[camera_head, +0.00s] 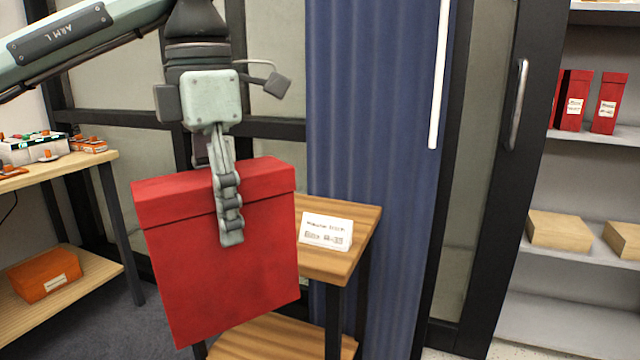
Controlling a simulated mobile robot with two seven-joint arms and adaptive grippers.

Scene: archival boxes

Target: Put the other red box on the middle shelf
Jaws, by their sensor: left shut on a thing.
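A red box (225,275) hangs from my left gripper (229,215), tilted slightly. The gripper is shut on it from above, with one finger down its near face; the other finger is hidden. The box is in front of a small wooden table (345,255), hiding its left part. On the right, a shelf unit (610,148) shows several levels. Red boxes (607,103) with white labels stand upright on one of its upper shelves. The shelf below it (580,255) holds two tan boxes (558,230). My right gripper is out of view.
A white label card (326,232) stands on the small table. A dark door frame with a handle (517,103) and a blue curtain (380,150) lie between table and shelves. A wooden workbench (65,170) with an orange bin (50,274) is at the left.

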